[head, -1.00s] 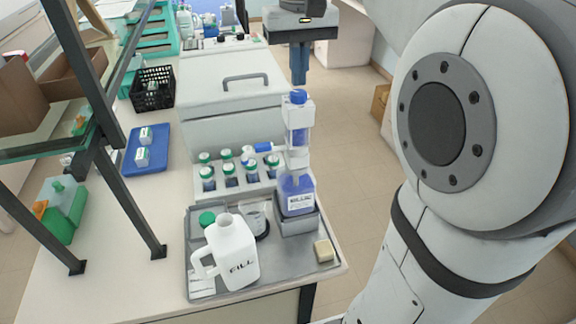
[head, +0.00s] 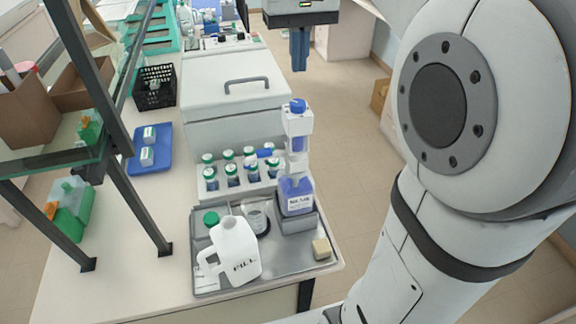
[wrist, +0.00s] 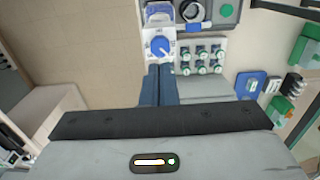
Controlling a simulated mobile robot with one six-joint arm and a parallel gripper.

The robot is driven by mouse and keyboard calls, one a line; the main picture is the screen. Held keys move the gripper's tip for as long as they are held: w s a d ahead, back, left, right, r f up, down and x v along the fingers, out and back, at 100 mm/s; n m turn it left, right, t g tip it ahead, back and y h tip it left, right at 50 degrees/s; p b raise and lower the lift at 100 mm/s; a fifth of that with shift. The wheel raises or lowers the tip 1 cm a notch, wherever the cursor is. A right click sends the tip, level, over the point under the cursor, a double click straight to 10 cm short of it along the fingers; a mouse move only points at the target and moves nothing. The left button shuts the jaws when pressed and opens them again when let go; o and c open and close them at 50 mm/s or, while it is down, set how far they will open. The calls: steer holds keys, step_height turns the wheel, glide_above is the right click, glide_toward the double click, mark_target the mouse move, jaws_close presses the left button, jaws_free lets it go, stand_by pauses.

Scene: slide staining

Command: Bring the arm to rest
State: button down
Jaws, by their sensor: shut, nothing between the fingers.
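My gripper (head: 299,68) is at the top of the head view, beyond the dispenser bottle, over the floor to the right of the bench. Its blue fingers are together with nothing between them. In the wrist view the fingers (wrist: 158,70) point toward the blue-capped dispenser bottle (wrist: 160,46), with a gap that I cannot measure. My large white arm joint fills the right of the head view.
A grey tray (head: 288,260) holds a white jug (head: 236,250), a beaker and the dispenser bottle (head: 296,195). Behind are a rack of green-capped bottles (head: 240,185) and a white lidded box (head: 235,100). A dark-framed shelf (head: 130,205) stands left. Floor is clear right of the bench.

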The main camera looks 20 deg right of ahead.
steer(key=shift+f, duration=0.1)
steer(key=s+f+t, duration=0.1)
steer(key=s+f, duration=0.6)
steer(key=f, duration=0.3)
steer(key=s+f+t+b, duration=0.1)
steer(key=s+f+t, duration=0.1)
steer(key=s+f, duration=0.5)
step_height(320, 180, down, 3)
steer(key=shift+s+a+f, duration=0.1)
steer(key=shift+s+a, duration=0.15)
steer(key=shift+a, duration=0.15)
stand_by(0.5)
